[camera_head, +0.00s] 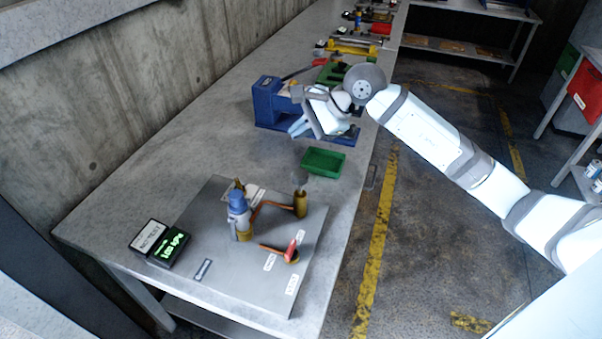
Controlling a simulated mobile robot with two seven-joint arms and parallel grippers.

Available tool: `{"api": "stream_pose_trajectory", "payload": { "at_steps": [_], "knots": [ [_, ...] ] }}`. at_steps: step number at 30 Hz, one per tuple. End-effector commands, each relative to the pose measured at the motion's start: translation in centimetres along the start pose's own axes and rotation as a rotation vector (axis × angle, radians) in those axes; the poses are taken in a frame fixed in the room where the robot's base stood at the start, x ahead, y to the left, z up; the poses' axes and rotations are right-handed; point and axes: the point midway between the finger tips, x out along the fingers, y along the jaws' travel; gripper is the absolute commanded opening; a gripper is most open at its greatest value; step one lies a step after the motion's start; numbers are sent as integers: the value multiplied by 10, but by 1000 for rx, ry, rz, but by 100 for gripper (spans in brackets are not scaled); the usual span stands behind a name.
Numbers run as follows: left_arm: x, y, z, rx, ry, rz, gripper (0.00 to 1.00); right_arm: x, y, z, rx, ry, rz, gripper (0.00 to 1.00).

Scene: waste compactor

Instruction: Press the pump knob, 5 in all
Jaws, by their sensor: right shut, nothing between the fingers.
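A grey metal panel (222,261) lies on the near end of the bench. On it stand a blue-topped cylinder (239,217) with a brass base and a brass cylinder (300,205) with a grey knob-like top (300,180); I cannot tell for sure which is the pump knob. Copper-coloured pipe joins the two cylinders. A red valve handle (291,250) is at the panel's lower right. My right gripper (301,131) is shut and empty, above the bench beyond the panel, apart from both cylinders. My left gripper is not in view.
A black display (170,247) with green kPa digits and a white label sign (150,236) stand left of the panel. A green tray (323,161) lies beyond it. A blue machine (268,104) stands behind my right gripper. The concrete wall borders the bench's left side.

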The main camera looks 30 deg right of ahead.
Motion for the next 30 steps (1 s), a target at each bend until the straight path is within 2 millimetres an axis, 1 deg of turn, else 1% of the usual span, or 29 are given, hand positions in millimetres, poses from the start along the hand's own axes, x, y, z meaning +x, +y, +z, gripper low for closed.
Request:
{"api": "stream_pose_trajectory", "payload": {
  "at_steps": [8,14,17,25,27,30],
  "knots": [
    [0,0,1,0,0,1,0,1,1,-1,3,0,0,0],
    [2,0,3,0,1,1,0,10,7,-8,5,0,1,0],
    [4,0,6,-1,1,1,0,17,13,-13,7,1,0,0],
    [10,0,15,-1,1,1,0,44,33,-32,6,-1,0,0],
    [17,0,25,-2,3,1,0,54,39,-40,4,1,-1,0],
    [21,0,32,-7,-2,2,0,59,44,-44,3,2,0,0]
  ]
}}
